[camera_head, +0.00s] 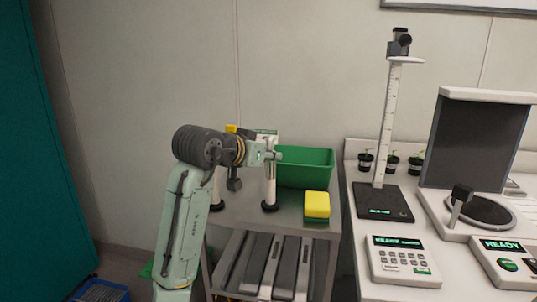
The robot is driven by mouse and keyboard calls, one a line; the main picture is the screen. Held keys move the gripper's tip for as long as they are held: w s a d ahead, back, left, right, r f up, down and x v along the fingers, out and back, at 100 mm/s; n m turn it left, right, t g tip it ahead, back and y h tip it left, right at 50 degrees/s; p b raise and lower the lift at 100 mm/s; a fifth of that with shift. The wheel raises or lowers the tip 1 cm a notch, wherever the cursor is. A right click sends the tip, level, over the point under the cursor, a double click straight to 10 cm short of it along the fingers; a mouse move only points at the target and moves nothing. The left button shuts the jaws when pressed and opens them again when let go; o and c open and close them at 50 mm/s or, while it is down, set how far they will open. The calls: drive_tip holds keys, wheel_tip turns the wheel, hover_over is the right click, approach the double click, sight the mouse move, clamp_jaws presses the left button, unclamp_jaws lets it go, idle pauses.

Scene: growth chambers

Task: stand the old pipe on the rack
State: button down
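An upright white tube (269,185) with a black foot stands on the top of a grey cart (240,214). It may be the old pipe, but I cannot tell for sure. My gripper (271,156) is at the upper part of this tube, overlapping it in the view. The fingers are too small to tell whether they are closed on it. A second white upright piece with a dark foot (217,201) stands to the left, partly hidden by my arm. I cannot clearly make out which thing is the rack.
A green bin (308,166) stands at the cart's back, with a yellow and green sponge (317,205) in front. Long grey panels (262,262) lie below. A white bench (351,183) with a scale (381,203), keypad device (403,261) and seedlings adjoins the right. A blue crate (101,291) is on the floor.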

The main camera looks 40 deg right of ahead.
drive_tip(key=c, duration=1.4)
unclamp_jaws()
drive_tip(key=shift+f, duration=0.1)
drive_tip(key=shift+c, duration=0.2)
